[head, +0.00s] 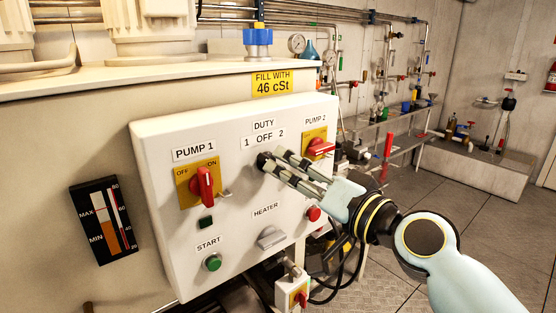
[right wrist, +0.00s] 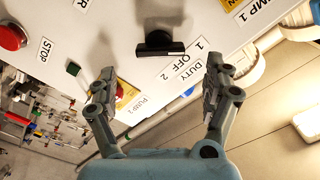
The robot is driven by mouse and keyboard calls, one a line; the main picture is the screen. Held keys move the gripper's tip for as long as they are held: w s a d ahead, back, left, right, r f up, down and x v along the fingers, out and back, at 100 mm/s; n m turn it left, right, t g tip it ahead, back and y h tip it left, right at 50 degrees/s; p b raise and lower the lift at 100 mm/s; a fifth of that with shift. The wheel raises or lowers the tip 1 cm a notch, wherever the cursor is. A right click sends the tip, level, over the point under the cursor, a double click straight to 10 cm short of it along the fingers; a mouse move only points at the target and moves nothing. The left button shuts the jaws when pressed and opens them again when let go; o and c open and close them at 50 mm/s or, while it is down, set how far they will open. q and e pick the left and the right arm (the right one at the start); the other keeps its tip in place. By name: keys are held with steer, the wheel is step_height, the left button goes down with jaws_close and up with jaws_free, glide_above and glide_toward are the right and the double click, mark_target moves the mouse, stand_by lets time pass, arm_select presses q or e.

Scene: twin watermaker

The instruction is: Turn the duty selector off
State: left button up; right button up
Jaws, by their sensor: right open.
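The duty selector is a black knob (right wrist: 160,46) on the white control panel (head: 150,135); in the head view it sits below the "1 OFF 2" label, mostly hidden by my fingertips. In the right wrist view its bar-shaped handle lies oblique to the label row and appears angled toward the 1 side. My right gripper (head: 274,158) is open in front of the panel at the selector. In the right wrist view its fingers (right wrist: 160,75) are spread to either side, with the knob beyond the tips and nothing between them. My left gripper is not in view.
Nearby on the panel are the red pump 1 switch (head: 204,187), red pump 2 switch (head: 320,149), grey heater knob (head: 271,237), green start button (head: 212,262) and red stop button (head: 313,213). Cables hang below the panel. Floor (head: 470,215) at right is clear.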

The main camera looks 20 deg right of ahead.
steer(key=x, duration=0.5)
steer(key=shift+w+a+p, duration=0.1)
steer(key=shift+w+p, duration=0.05)
steer(key=shift+p, duration=0.15)
steer(key=c, duration=1.2)
